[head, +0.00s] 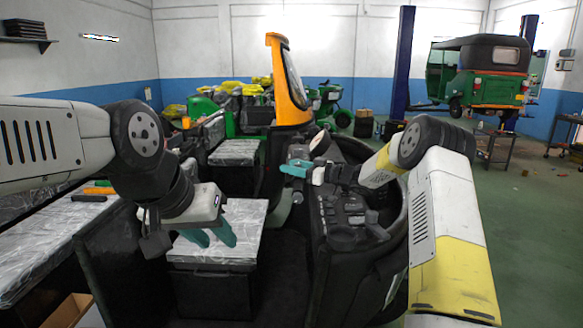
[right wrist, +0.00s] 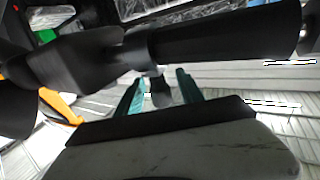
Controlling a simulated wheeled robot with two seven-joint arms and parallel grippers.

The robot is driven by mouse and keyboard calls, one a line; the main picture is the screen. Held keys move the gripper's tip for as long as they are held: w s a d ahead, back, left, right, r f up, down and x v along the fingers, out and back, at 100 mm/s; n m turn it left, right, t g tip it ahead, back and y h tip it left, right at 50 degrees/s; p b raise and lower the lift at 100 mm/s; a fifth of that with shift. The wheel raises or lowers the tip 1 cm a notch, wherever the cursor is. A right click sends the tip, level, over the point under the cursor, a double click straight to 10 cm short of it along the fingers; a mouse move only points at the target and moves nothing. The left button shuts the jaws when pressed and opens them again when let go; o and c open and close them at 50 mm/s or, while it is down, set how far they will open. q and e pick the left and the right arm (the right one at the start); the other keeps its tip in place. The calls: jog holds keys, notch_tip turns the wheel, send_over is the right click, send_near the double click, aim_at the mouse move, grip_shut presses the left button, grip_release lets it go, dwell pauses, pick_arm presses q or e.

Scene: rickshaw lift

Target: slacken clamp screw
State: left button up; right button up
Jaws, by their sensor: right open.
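My right gripper (head: 297,169) is at the steering column of the open rickshaw (head: 345,235), with its teal fingers pointing left. In the right wrist view its fingers (right wrist: 158,92) are apart, below a dark bar (right wrist: 220,37). A grey collar (right wrist: 147,50) sits around the bar. A small dark grey part (right wrist: 160,94), perhaps the clamp screw, hangs under the collar between the fingers; I cannot tell if they touch it. My left gripper (head: 211,236) hangs above the wrapped seat box, its teal fingers apart and empty.
A plastic-wrapped seat box (head: 238,250) stands below my left gripper. A wrapped bench (head: 45,235) with small tools is at the left. An orange windscreen frame (head: 280,75) rises behind the column.

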jog(key=shift+w+a, duration=0.2)
jog(key=shift+a, duration=0.25)
grip_shut()
jog(key=shift+s+a+r+n+g+y, duration=0.1)
jog(key=shift+s+n+g+y, duration=0.2)
jog(key=shift+n+g, duration=0.7)
jog(key=shift+s+f+n+g+y, duration=0.1)
jog(key=shift+n+g+y, duration=0.45)
jog(key=shift+g, duration=0.85)
jog(key=shift+s+a+r+n+g+y, duration=0.15)
jog(key=shift+n+g+y, duration=0.1)
jog(key=shift+n+g, duration=0.8)
jog(key=shift+d, duration=0.1)
grip_release()
